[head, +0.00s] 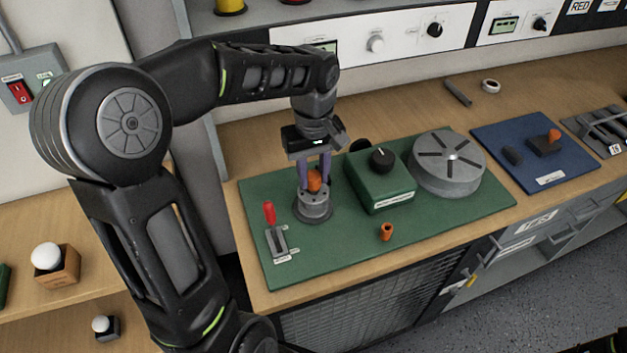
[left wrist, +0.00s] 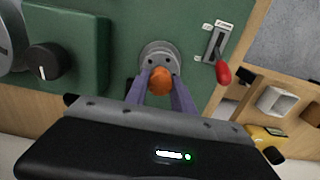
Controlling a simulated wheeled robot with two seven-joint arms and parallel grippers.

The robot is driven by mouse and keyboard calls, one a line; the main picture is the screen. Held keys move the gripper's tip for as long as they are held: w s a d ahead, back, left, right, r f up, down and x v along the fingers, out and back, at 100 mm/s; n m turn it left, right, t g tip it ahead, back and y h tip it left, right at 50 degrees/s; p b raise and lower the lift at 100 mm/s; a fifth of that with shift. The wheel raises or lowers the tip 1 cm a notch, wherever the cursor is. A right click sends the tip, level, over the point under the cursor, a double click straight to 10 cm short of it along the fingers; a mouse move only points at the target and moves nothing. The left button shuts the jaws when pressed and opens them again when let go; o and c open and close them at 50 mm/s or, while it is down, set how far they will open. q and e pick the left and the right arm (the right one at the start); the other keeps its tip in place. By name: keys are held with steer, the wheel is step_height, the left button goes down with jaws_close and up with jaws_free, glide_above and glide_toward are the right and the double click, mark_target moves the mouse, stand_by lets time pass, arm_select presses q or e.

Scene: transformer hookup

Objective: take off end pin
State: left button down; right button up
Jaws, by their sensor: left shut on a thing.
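The orange end pin (head: 314,181) stands at the top of a grey cylindrical holder (head: 314,207) on the green board. My left gripper (head: 315,176) points down over the holder, its two purple fingers shut on the pin from both sides. In the left wrist view the orange pin (left wrist: 161,80) sits between the fingertips, with the grey holder (left wrist: 160,54) just beyond it. I cannot tell how far the pin reaches into the holder. My right gripper is not in view.
A red-handled lever switch (head: 272,230) stands close left of the holder. A green box with a black knob (head: 381,181) and a grey slotted disc (head: 447,164) stand to the right. A small orange-brown piece (head: 386,231) stands near the front of the green board (head: 330,259).

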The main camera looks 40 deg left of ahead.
arm_select(q)
steer(key=shift+r+p, duration=1.5)
steer(key=shift+r, duration=0.65)
steer(key=shift+r+p, duration=1.9)
steer(key=shift+r, duration=0.6)
